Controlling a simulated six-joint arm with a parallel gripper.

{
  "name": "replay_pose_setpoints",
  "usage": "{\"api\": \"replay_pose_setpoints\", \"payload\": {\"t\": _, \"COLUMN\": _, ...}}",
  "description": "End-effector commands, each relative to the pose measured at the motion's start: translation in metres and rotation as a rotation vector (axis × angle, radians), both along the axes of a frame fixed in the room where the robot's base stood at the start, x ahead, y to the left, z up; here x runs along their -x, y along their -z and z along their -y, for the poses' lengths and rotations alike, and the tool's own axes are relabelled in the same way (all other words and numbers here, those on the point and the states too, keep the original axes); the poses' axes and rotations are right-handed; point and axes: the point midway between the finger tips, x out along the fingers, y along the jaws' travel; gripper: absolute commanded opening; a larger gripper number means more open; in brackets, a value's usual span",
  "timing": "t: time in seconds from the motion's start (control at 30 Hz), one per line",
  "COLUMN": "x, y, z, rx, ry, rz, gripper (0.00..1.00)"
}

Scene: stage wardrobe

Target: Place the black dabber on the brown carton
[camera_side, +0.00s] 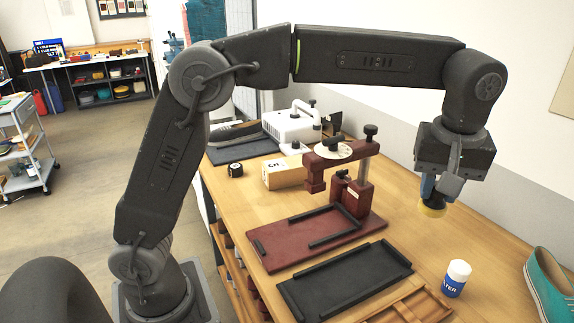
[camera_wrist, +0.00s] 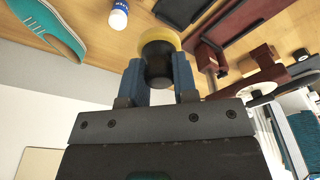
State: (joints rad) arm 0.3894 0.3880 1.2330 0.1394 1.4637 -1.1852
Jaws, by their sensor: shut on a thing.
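The black dabber (camera_wrist: 158,68), with a round yellow pad at its end, is between the blue fingers of my gripper (camera_wrist: 158,80) in the wrist view. In the side view my gripper (camera_side: 436,188) is shut on it, and the yellow pad (camera_side: 433,209) hangs lowest, above the right part of the bench. The dabber's black body is mostly hidden there by the fingers. The brown carton (camera_side: 285,173), a small tan box with a dark mark on its end, stands on the bench to the left, well away from my gripper.
A dark red press (camera_side: 352,195) with a post stands between the carton and my gripper. A black tray (camera_side: 345,280), a white bottle (camera_side: 456,278) and a teal shoe (camera_side: 546,285) lie nearer. A black round item (camera_side: 235,170) sits left of the carton, a white machine (camera_side: 290,127) behind.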

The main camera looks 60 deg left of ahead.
Motion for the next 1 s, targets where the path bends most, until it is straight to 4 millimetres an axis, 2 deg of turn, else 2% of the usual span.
{"api": "replay_pose_setpoints", "payload": {"t": 0.03, "x": 0.0, "y": -0.01, "z": 0.0, "rx": 0.001, "ry": -0.001, "rz": 0.003, "gripper": 0.0}}
{"api": "replay_pose_setpoints", "payload": {"t": 0.17, "x": 0.0, "y": -0.03, "z": 0.0, "rx": 0.001, "ry": -0.001, "rz": 0.003, "gripper": 0.0}}
{"api": "replay_pose_setpoints", "payload": {"t": 0.47, "x": -0.029, "y": -0.029, "z": -0.063, "rx": 0.006, "ry": -0.008, "rz": -0.012, "gripper": 0.0}}
{"api": "replay_pose_setpoints", "payload": {"t": 0.57, "x": -0.04, "y": -0.029, "z": -0.096, "rx": 0.008, "ry": -0.01, "rz": -0.016, "gripper": 0.0}}
{"api": "replay_pose_setpoints", "payload": {"t": 0.67, "x": -0.051, "y": -0.029, "z": -0.139, "rx": 0.013, "ry": -0.013, "rz": -0.018, "gripper": 0.0}}
{"api": "replay_pose_setpoints", "payload": {"t": 0.83, "x": -0.061, "y": -0.029, "z": -0.226, "rx": 0.019, "ry": -0.015, "rz": -0.022, "gripper": 0.0}}
{"api": "replay_pose_setpoints", "payload": {"t": 1.0, "x": -0.054, "y": -0.029, "z": -0.315, "rx": 0.025, "ry": -0.015, "rz": -0.022, "gripper": 0.0}}
